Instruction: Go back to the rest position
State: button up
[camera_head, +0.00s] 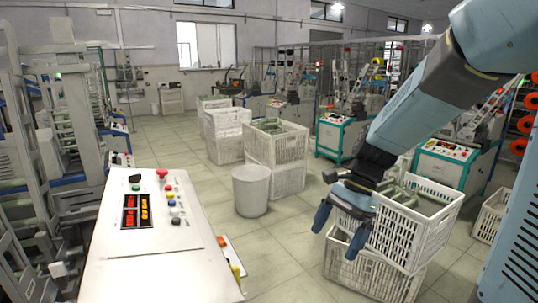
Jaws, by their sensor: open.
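My gripper (336,222) hangs from my blue and black arm, which reaches in from the upper right. Its two blue fingers point down and stand apart, with nothing visible between them. In the picture it overlaps the left side of a white crate (415,232) holding several greenish bobbins (402,196). I cannot tell whether the fingers touch the crate. That crate sits on another white crate (345,268). Part of the crate's left side is hidden behind my gripper.
A white control panel (150,255) with displays and coloured buttons fills the lower left. A grey bin (251,190) and stacked crates (290,149) stand mid-floor. Winding machines (340,132) line the back and right. Tiled floor (275,245) lies open between panel and crates.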

jog(key=s+d+r+n+t+h, duration=0.4)
jog(key=s+d+r+n+t, duration=0.3)
jog(key=r+n, duration=0.4)
jog(key=shift+s+d+r+n+t+h, duration=0.15)
jog(key=shift+s+d+n+t+h, duration=0.2)
jog(key=shift+d+t, duration=0.45)
jog(key=shift+d, duration=0.1)
